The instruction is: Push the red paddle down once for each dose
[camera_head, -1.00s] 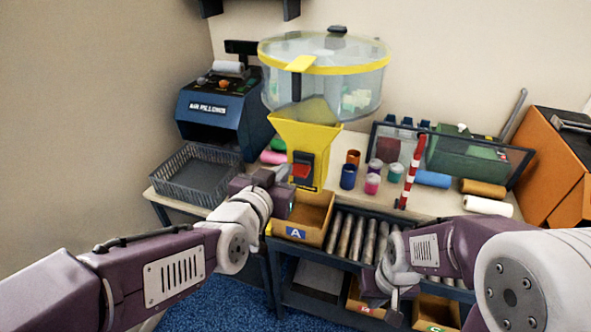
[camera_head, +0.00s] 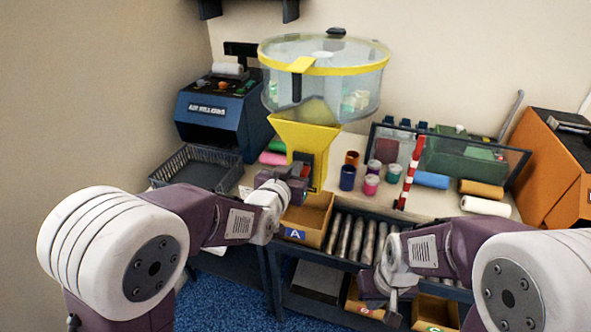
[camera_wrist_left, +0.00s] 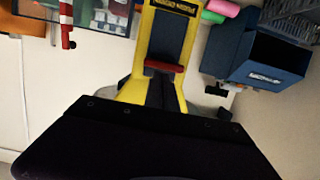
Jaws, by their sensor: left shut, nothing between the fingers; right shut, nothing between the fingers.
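The yellow dispenser (camera_head: 318,143) stands on the bench under a clear round hopper (camera_head: 325,85). Its red paddle (camera_wrist_left: 164,67) shows in the left wrist view as a short bar across the dark front slot; in the head view my left gripper mostly hides it. My left gripper (camera_head: 300,174) is shut and empty, right in front of the paddle; I cannot tell whether it touches. An open carton marked A (camera_head: 314,238) sits below the dispenser. My right gripper (camera_head: 385,298) is shut and empty, low in front of the rollers.
A grey basket (camera_head: 195,178) and a blue air-pillow machine (camera_head: 218,117) stand left of the dispenser. Several small coloured pots, including a blue one (camera_head: 347,178), stand to its right, beside a red-and-white post (camera_head: 411,175). A roller conveyor (camera_head: 362,240) runs right of the carton.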

